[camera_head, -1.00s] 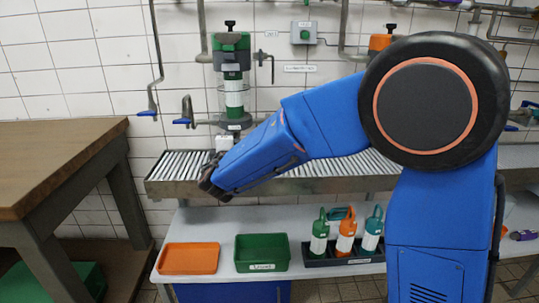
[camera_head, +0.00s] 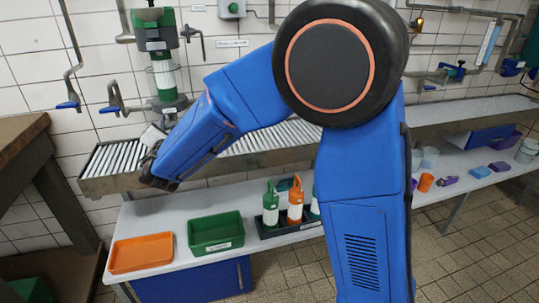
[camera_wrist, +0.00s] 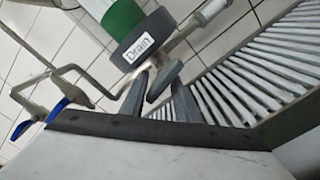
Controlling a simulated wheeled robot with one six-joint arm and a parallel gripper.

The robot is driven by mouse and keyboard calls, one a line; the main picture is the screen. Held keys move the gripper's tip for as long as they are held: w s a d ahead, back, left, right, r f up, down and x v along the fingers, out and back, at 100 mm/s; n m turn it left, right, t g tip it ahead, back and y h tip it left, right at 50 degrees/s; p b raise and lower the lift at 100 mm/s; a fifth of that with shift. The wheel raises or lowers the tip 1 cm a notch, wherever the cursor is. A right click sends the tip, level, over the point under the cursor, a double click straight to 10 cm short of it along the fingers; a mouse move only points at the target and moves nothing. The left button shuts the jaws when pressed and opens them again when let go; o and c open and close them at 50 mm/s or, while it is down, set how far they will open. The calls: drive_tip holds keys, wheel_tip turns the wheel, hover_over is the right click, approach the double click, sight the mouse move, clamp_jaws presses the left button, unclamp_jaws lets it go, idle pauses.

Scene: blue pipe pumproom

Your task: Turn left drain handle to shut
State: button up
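The left drain unit, a green-and-white cylinder (camera_head: 164,75) on a dark base, stands on the wall above the roller shelf. In the wrist view its dark round base (camera_wrist: 142,42) bears a "Drain" label. A grey flat oval piece (camera_wrist: 163,82), seemingly the drain handle, sits just below that base. My gripper (camera_wrist: 158,95) has its two dark fingers apart, one on each side of the oval piece; I cannot tell whether they touch it. In the head view my gripper (camera_head: 148,168) is at the shelf's left end, its fingertips mostly hidden by my forearm.
Pipes with blue levers (camera_head: 109,109) hang left of the unit; two blue levers (camera_wrist: 57,108) show in the wrist view. The roller shelf (camera_head: 120,160) runs right. Below are an orange tray (camera_head: 141,254), a green bin (camera_head: 216,231) and bottles (camera_head: 295,205). A wooden table (camera_head: 20,135) stands left.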

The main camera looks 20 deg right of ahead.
drive_tip(key=n, duration=0.4)
drive_tip(key=shift+d+f, duration=0.3)
drive_tip(key=shift+d, duration=0.05)
drive_tip(key=s+n, duration=0.6)
drive_tip(key=s, duration=1.1)
drive_tip(key=s+d+f+m+g+h, duration=0.1)
drive_tip(key=d+m, duration=0.5)
drive_tip(key=d, duration=0.7)
drive_tip(key=s+d+f+m+g+h, duration=0.1)
drive_tip(key=s+d+m+g+h, duration=0.2)
drive_tip(key=d, duration=1)
drive_tip(key=shift+s+d+f+m+g+h, duration=0.25)
drive_tip(key=shift+d+f+m+g+h, duration=0.1)
drive_tip(key=shift+m+g+h, duration=1.55)
drive_tip(key=shift+m+t+y, duration=0.3)
